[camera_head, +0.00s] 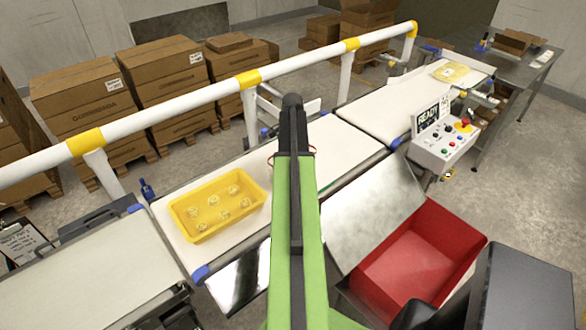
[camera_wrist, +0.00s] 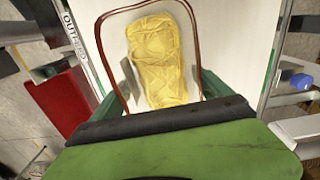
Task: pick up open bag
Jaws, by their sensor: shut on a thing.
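In the wrist view a bag of yellow, crinkled contents (camera_wrist: 160,62) lies between my gripper's two dark green fingers (camera_wrist: 158,95). A thin red-brown loop (camera_wrist: 103,42) runs around it, and its lower part is hidden by my gripper. My gripper is shut on this bag. In the head view my green arm hides the bag; only bits of the red-brown loop (camera_head: 272,158) show on either side of my gripper (camera_head: 292,105), over the white belt. I cannot tell whether the bag is touching the belt.
A yellow tray (camera_head: 252,203) with several pale round pieces sits on the belt to the left. Another yellow bag (camera_head: 452,71) lies on the far belt. A red bin (camera_head: 450,235) stands at right, below a control box (camera_head: 444,148). A white rail (camera_head: 205,96) runs behind the belt.

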